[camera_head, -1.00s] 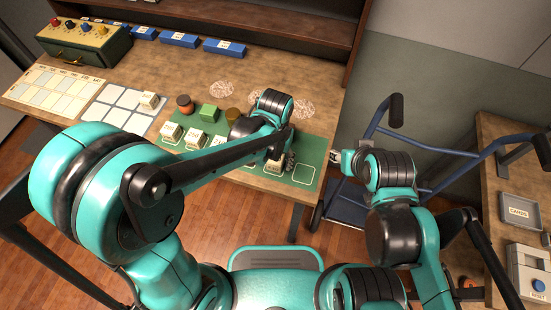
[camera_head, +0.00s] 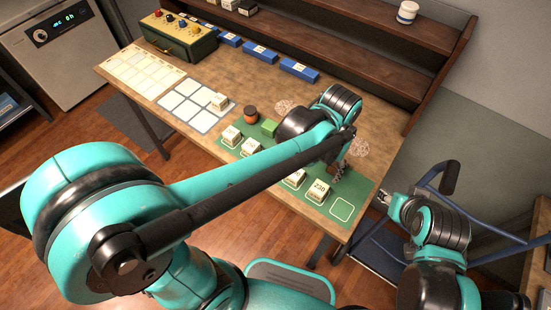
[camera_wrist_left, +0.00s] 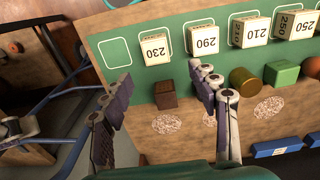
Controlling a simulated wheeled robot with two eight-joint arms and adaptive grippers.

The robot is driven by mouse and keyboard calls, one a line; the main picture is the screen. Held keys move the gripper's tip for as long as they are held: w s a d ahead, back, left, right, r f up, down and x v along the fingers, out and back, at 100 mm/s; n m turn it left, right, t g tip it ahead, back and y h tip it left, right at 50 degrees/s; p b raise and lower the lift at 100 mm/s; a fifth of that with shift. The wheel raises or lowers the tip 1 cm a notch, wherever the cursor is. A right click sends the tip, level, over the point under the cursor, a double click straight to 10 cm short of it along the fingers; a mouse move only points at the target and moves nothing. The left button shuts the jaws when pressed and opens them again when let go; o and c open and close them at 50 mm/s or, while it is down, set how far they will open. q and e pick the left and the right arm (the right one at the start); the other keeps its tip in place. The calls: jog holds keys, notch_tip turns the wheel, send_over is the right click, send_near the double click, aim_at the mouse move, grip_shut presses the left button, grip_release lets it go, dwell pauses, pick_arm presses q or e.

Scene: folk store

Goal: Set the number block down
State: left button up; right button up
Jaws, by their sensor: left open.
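The number block marked 230 (camera_head: 318,191) rests on the green mat (camera_head: 358,190) beside the empty outlined square near the mat's right end. In the left wrist view the 230 block (camera_wrist_left: 155,47) overlaps its outlined square. My left gripper (camera_head: 338,172) is just behind that block, apart from it. In the left wrist view the left gripper (camera_wrist_left: 158,90) is open, with a small brown cube (camera_wrist_left: 164,95) showing between its fingers.
A gold cylinder (camera_wrist_left: 243,82) and a green block (camera_wrist_left: 282,73) stand behind the row. A white grid card (camera_head: 183,108) and a calendar sheet (camera_head: 134,72) lie at left. A blue-framed cart (camera_head: 378,250) stands at right. One outlined square (camera_head: 342,209) is empty.

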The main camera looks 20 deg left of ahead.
pick_arm(q)
jog(key=s+a+r+n+t, duration=0.1)
jog(key=s+a+r+t, duration=0.1)
jog(key=a, duration=0.6)
jog(key=s+a+r+n+t, duration=0.2)
jog(key=s+a+t, duration=0.1)
jog(key=a, duration=0.6)
jog(key=shift+s+t, duration=0.15)
jog(key=shift+t, duration=0.75)
notch_tip(320, 180, down, 2)
jog(key=shift+f+b, duration=0.1)
jog(key=shift+b, duration=1)
